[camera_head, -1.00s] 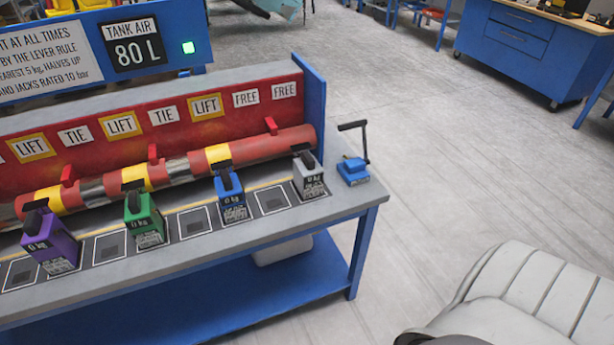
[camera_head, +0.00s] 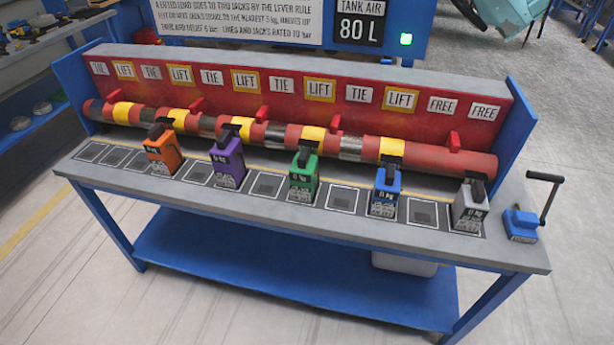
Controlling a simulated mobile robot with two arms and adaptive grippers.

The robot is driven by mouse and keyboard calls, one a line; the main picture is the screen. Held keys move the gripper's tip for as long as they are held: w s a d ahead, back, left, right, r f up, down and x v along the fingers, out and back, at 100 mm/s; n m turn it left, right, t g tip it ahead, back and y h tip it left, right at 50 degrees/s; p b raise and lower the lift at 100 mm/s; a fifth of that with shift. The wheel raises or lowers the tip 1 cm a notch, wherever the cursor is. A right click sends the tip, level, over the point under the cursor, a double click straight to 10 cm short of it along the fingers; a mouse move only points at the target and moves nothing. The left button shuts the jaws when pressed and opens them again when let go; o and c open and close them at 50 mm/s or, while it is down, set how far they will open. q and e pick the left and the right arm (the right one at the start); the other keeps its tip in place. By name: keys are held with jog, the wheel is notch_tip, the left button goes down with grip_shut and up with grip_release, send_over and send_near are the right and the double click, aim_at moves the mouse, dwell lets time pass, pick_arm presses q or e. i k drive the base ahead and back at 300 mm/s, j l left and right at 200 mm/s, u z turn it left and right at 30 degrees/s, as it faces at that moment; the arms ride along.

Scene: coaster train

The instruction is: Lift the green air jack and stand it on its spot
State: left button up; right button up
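The green air jack (camera_head: 304,177) stands upright on the bench near the middle of a row of jacks, with a dark label on its front and a black top part. It stands in front of the red and yellow banded pipe (camera_head: 275,133), between the purple jack (camera_head: 228,163) and the blue jack (camera_head: 384,192). Outlined dark squares mark spots along the bench, and several are bare, such as the one right of the green jack (camera_head: 341,197). Which spot is meant cannot be told. Neither gripper shows.
An orange jack (camera_head: 163,152) and a grey jack (camera_head: 468,207) stand in the same row. A blue device with a crank handle (camera_head: 521,224) sits at the bench's right end. A red panel with LIFT, TIE and FREE labels (camera_head: 300,90) rises behind. Floor in front is clear.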

aim_at(304, 173)
jog(key=i+j+z, duration=0.15)
jog(key=j, duration=0.2)
jog(key=i+j+z, duration=0.1)
jog(key=j, duration=0.25)
jog(key=i+j+z, duration=0.15)
jog(key=j, duration=0.25)
jog(key=i, duration=0.1)
